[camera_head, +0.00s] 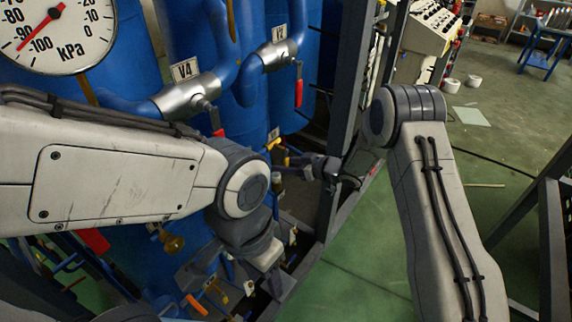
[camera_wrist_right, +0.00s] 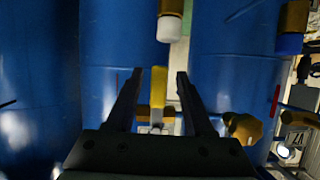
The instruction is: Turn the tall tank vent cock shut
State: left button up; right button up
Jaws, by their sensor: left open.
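A yellow lever (camera_wrist_right: 159,82), which appears to be the vent cock's handle, stands upright between the fingers of my right gripper (camera_wrist_right: 159,76) in the right wrist view. The fingers are open, with a gap on both sides of the lever. Its brass body (camera_wrist_right: 154,113) is below, partly hidden. In the head view the right gripper (camera_head: 293,161) reaches left to small yellow parts (camera_head: 274,145) beside a blue tank (camera_head: 255,125). My left gripper (camera_head: 232,282) is open and low at the rig's foot, partly hidden by its arm.
Valves labelled V4 (camera_head: 185,97) and V2 (camera_head: 277,54) sit on blue pipes above. A pressure gauge (camera_head: 57,30) is at the upper left. A dark frame post (camera_head: 337,190) stands beside the right gripper. A white-tipped brass fitting (camera_wrist_right: 169,25) is ahead. The green floor (camera_head: 350,270) is clear.

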jog(key=b+v, duration=0.3)
jog(key=v, duration=0.7)
jog(key=shift+s+d, duration=0.15)
jog(key=shift+d, duration=0.05)
jog(key=s+a+r+m+t+h, duration=0.1)
jog(key=s+a+r+m+h, duration=0.15)
jog(key=s+r+h, duration=0.35)
jog(key=s+d+m+g+h+b, duration=0.1)
jog(key=s+g+h, duration=0.3)
jog(key=s, duration=2.6)
jog(key=d+g, duration=0.1)
jog(key=g, duration=0.3)
jog(key=shift+s, duration=0.15)
